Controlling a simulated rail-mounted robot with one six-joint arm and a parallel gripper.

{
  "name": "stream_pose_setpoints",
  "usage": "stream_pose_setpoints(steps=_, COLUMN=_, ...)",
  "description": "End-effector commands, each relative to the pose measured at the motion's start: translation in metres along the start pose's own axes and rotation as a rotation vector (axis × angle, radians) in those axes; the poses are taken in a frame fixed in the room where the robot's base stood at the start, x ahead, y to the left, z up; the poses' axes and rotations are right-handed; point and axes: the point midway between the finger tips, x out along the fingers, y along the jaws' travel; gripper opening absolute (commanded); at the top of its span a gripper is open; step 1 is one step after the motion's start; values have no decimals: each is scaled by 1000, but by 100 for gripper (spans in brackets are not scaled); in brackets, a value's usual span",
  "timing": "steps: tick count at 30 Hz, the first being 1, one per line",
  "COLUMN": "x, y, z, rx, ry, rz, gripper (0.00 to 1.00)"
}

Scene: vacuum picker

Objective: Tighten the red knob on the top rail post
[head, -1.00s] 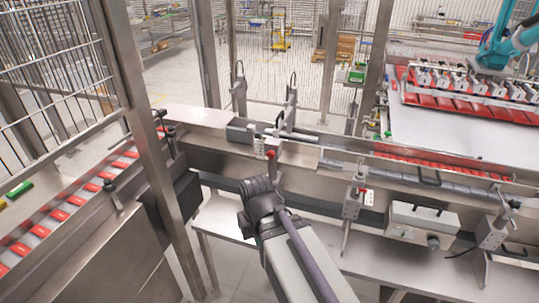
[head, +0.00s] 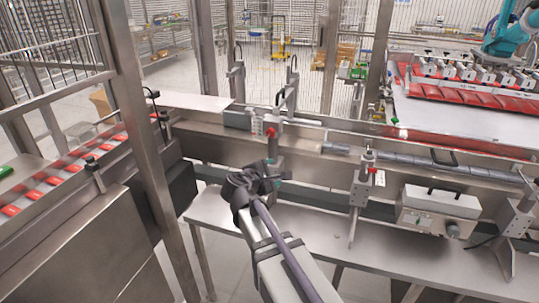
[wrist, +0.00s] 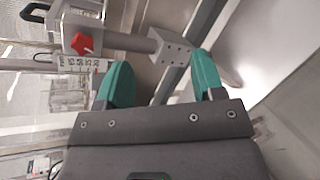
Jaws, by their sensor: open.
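In the wrist view the red knob (wrist: 82,43) is at upper left, on a grey block with a horizontal bar. My gripper (head: 277,178) is below the knob in the head view. In the wrist view my gripper (wrist: 161,72) has its two teal fingers apart; the bar's end block shows near and between the fingertips. The knob is outside the fingers, to the left. Contact with the bar cannot be told.
A second post (head: 361,182) with a red knob (head: 373,170) stands to the right. A grey box (head: 439,210) is further right. A steel frame upright (head: 146,130) stands left of my arm. The rail conveyor runs behind; a steel shelf (head: 320,235) lies below.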

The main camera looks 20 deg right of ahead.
Motion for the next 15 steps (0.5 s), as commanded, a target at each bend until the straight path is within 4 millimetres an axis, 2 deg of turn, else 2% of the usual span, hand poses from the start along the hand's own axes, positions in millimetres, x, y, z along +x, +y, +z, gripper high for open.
stream_pose_setpoints(steps=1, x=7, y=26, z=-7, rx=-230, ry=-48, rz=136, gripper=62)
stream_pose_setpoints(steps=3, x=1, y=64, z=-4, rx=-558, ry=-129, rz=292, gripper=62)
stream_pose_setpoints(steps=6, x=-6, y=80, z=-7, rx=-815, ry=-189, rz=382, gripper=62)
stream_pose_setpoints(steps=11, x=-6, y=81, z=-8, rx=-885, ry=-197, rz=384, gripper=62)
stream_pose_setpoints(steps=15, x=6, y=86, z=-9, rx=-882, ry=-196, rz=382, gripper=62)
